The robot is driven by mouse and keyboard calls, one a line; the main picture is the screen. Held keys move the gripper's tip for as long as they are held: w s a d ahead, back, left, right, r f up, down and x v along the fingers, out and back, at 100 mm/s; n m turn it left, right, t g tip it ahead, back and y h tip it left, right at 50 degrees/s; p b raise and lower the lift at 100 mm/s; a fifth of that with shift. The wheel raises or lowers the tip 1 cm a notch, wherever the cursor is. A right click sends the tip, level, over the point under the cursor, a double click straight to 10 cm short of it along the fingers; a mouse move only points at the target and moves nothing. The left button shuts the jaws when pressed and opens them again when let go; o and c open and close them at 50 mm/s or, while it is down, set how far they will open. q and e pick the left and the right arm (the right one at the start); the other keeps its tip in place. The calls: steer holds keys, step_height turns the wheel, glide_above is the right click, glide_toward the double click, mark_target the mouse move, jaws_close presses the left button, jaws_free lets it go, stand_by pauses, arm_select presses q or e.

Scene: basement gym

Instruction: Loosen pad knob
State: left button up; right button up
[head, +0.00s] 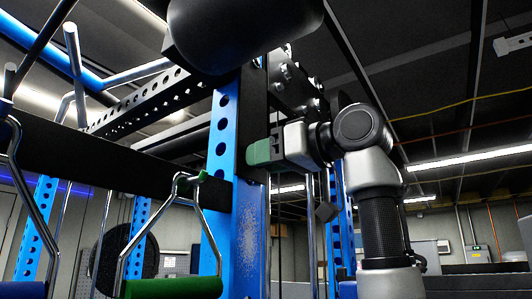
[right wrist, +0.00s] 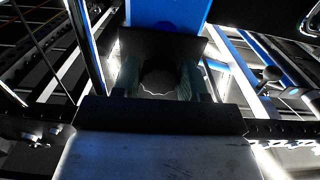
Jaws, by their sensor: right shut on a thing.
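My right gripper (head: 256,152) comes in from the right in the head view, its green-tipped fingers at the side of the blue perforated upright (head: 222,130). In the right wrist view, my right gripper (right wrist: 158,82) is shut on a dark round knob (right wrist: 158,84) with a scalloped edge. The knob lies between the two fingers, in front of the blue upright (right wrist: 165,12). In the head view the fingers hide the knob. A dark rounded pad (head: 240,30) hangs above, at the top of the head view. My left gripper is not in view.
A metal stirrup handle with a green grip (head: 172,287) hangs in front of the upright, lower left. A wide black beam (head: 110,160) crosses to the left of the upright. Bare metal bars (head: 75,60) stick out at upper left. A chrome rod (head: 311,235) stands below my right wrist.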

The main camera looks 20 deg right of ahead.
steer(key=shift+w+f+n+p, duration=0.1)
steer(key=shift+n+p, duration=0.25)
steer(key=shift+n, duration=0.85)
steer(key=o, duration=0.9)
steer(key=shift+d, duration=0.15)
steer(key=b+v, duration=0.4)
steer(key=v, duration=0.7)
